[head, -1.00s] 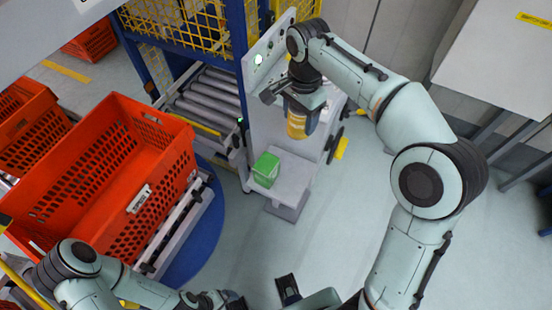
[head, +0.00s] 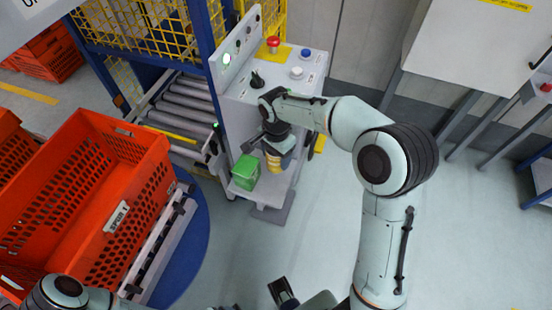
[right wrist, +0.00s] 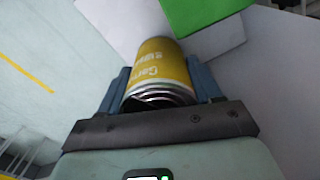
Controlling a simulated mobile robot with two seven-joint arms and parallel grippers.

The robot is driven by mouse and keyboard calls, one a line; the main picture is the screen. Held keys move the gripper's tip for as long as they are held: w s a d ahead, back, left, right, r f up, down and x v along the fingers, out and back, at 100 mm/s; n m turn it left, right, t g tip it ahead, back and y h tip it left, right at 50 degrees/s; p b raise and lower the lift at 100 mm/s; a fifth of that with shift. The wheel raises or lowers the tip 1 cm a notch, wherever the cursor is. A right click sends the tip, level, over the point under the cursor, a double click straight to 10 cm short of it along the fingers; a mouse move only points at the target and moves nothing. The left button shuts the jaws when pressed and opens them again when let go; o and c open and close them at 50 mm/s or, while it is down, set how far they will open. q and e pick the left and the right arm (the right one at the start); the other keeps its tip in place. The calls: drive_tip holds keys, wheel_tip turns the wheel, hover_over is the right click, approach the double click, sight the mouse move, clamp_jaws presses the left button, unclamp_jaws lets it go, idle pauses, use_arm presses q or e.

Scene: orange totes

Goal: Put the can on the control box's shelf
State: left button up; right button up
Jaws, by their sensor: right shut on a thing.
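The can (head: 273,163) is yellow with a bare metal end. My right gripper (head: 276,150) is shut on it and holds it at the shelf of the control box. In the right wrist view the can (right wrist: 160,65) lies between the two fingers of the gripper (right wrist: 160,88). The control box (head: 262,88) is a light grey stand with buttons on top. Its low shelf (head: 278,196) is partly hidden by my gripper and the can. I cannot tell whether the can touches the shelf. My left gripper shows only in part at the bottom edge, its jaws unclear.
A green box (head: 245,173) stands on the shelf just left of the can; it also shows in the right wrist view (right wrist: 200,14). A big orange tote (head: 118,212) stands at the left. A roller conveyor (head: 185,100) is behind it. The floor right of the shelf is clear.

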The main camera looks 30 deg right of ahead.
drive_tip(key=shift+f, duration=0.9)
drive_tip(key=shift+f, duration=0.1)
drive_tip(key=o, duration=1.3)
drive_tip(key=shift+r, duration=0.25)
wheel_tip(320, 180, up, 12)
drive_tip(key=shift+f+p, duration=0.1)
drive_tip(key=shift+p, duration=0.65)
